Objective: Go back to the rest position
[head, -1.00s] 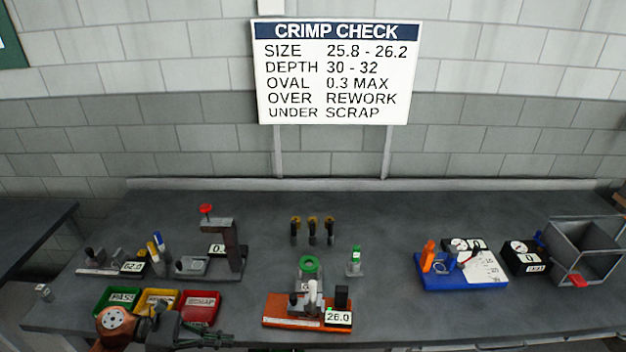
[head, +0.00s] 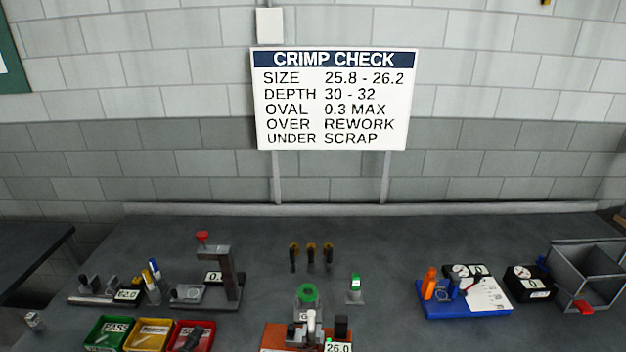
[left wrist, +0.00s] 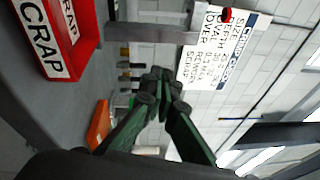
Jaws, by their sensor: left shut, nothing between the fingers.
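My left gripper (left wrist: 158,84) is shut and empty in the left wrist view, its dark fingers meeting at the tips. The scrap bin also shows in the left wrist view (left wrist: 88,35), apart from the fingers. My right gripper is in neither view.
A green bin (head: 92,342) and a yellow bin (head: 150,334) stand left of the scrap bin. An orange-based fixture (head: 272,336) is right of it. A blue-based gauge (head: 445,311) and a grey open crate (head: 590,262) stand farther right.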

